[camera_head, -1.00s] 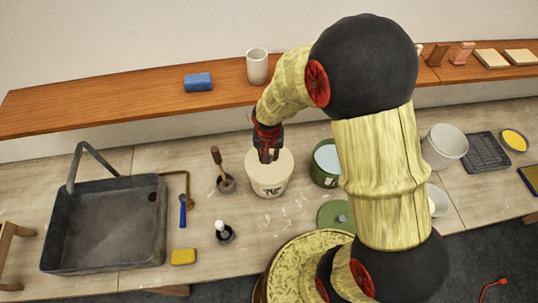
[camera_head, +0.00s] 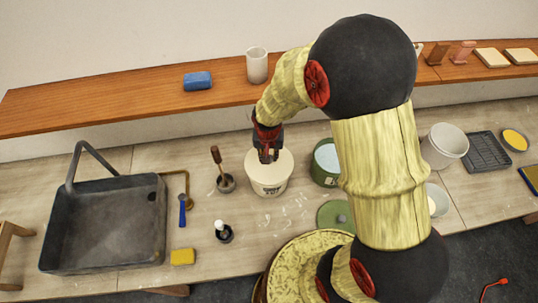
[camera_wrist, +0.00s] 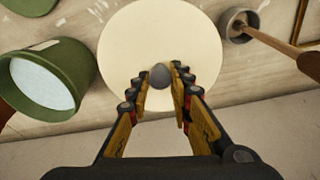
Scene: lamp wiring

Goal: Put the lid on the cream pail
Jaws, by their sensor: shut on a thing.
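The cream pail (camera_head: 270,188) stands upright on the bench, dark marks on its front. The round cream lid (camera_head: 284,160) covers its mouth; in the wrist view the lid (camera_wrist: 128,45) hides the pail below. I cannot tell whether it is fully seated or slightly above the rim. My gripper (camera_head: 267,157) points down over the lid. In the wrist view my gripper (camera_wrist: 162,80) has its fingers on either side of the lid's grey knob (camera_wrist: 160,74), shut on it.
A green pail (camera_head: 325,178) with pale contents stands close right, a green lid (camera_head: 334,216) lying in front. A brush in a grey pot (camera_head: 226,184) stands close left. A dark sink (camera_head: 105,225) is farther left. A wooden shelf (camera_head: 130,100) runs behind.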

